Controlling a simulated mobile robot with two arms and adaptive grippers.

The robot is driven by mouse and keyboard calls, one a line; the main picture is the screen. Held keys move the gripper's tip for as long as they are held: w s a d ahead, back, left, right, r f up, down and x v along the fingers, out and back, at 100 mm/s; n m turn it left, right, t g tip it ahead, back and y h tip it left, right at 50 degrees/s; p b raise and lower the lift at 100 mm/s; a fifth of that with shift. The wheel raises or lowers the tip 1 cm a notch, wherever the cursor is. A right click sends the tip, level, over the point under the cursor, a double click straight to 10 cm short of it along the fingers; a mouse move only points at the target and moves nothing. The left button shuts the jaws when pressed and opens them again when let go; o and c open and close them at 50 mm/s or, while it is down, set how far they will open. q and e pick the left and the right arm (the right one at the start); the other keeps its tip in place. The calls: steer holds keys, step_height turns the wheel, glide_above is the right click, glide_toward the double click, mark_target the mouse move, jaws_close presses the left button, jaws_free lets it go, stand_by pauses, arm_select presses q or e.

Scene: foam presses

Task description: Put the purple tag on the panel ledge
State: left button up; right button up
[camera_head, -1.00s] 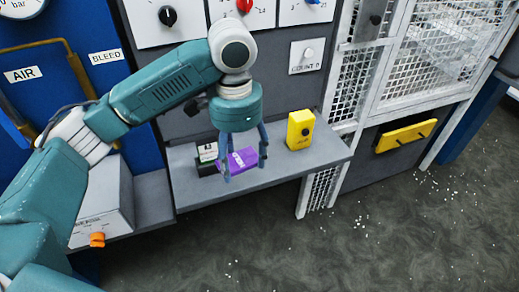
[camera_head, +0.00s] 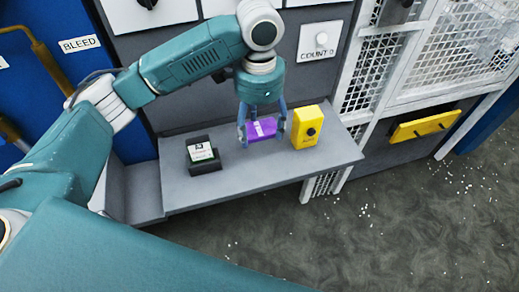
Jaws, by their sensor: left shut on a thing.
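The purple tag (camera_head: 262,131) is a small flat purple piece with a pale label, between the fingers of my left gripper (camera_head: 262,136). My left gripper points down and is shut on the tag. It shows over the grey panel ledge (camera_head: 240,185), just left of a yellow box. I cannot tell whether the tag touches the ledge. My right gripper is not in view.
The yellow box (camera_head: 305,128) with a black knob stands on the ledge right of the tag. A black holder with a white and green card (camera_head: 201,152) stands at the left. The ledge's front middle is clear. White mesh guarding (camera_head: 375,70) rises at the right.

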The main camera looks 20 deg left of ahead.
mark_target(259, 130)
arm_select(q)
steer(key=f, duration=0.4)
steer(key=shift+w+a+f+p, duration=0.1)
steer(key=shift+w+f+p, duration=0.15)
steer(key=shift+w+p, duration=0.05)
step_height(259, 130, down, 3)
steer(key=shift+r, duration=0.15)
step_height(259, 130, down, 4)
steer(key=shift+p, duration=0.55)
steer(key=o, duration=1)
steer(key=shift+o, duration=0.7)
step_height(259, 130, up, 11)
steer(key=b, duration=0.3)
steer(key=shift+r, duration=0.55)
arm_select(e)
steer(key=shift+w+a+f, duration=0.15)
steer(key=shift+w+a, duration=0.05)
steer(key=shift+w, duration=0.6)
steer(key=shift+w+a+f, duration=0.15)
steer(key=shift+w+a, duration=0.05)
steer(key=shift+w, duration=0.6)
